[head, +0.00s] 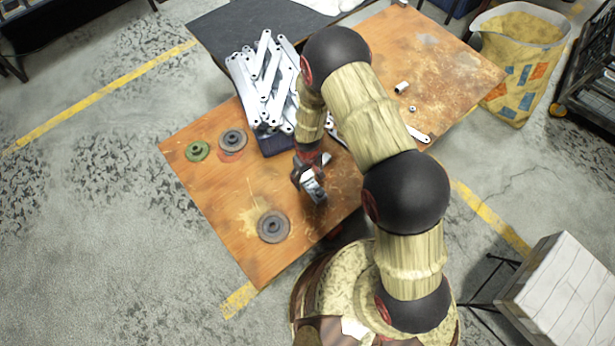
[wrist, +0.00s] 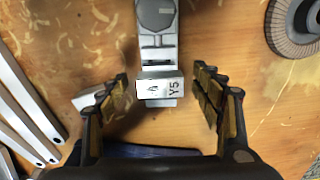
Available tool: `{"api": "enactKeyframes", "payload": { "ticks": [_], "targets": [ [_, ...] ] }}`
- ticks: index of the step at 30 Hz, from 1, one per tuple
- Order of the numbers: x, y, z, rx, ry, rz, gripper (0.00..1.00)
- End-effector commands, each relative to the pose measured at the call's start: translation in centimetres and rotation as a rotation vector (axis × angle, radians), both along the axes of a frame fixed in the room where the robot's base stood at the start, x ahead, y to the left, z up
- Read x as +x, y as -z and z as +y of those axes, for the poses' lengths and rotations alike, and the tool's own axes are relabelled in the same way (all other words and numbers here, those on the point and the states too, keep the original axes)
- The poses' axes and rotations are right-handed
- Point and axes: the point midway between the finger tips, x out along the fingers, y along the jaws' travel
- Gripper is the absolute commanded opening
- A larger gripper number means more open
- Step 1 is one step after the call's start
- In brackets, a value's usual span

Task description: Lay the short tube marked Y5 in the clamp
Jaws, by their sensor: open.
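The short tube marked Y5 (wrist: 160,88) is a pale, square-edged piece with its label facing up in the wrist view. It lies at the jaws of the grey metal clamp (wrist: 157,50), whose body runs toward the top of the picture. I cannot tell how deep it sits between the jaws. My gripper (wrist: 164,98) is open, with one finger to each side of the tube and clear gaps between. In the head view my gripper (head: 312,172) is low over the table beside the clamp (head: 316,190), partly hiding it; the tube is not clear there.
A crate (head: 275,146) full of long galvanized brackets (head: 262,85) stands behind my gripper. Grinding discs (head: 272,227) and a green disc (head: 198,151) lie on the wooden table (head: 225,190). Small metal pieces (head: 402,87) lie at the right. The table's front left is mostly free.

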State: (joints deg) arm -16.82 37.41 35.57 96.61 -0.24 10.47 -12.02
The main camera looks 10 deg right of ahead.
Motion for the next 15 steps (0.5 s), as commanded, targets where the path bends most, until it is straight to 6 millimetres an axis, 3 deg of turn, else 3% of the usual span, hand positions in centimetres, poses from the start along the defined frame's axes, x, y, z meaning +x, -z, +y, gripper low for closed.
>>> {"api": "enactKeyframes", "payload": {
  "ticks": [15],
  "targets": [
    [0.1,-9.2,0.1,0.001,0.0,-0.003,0.66]
  ]
}}
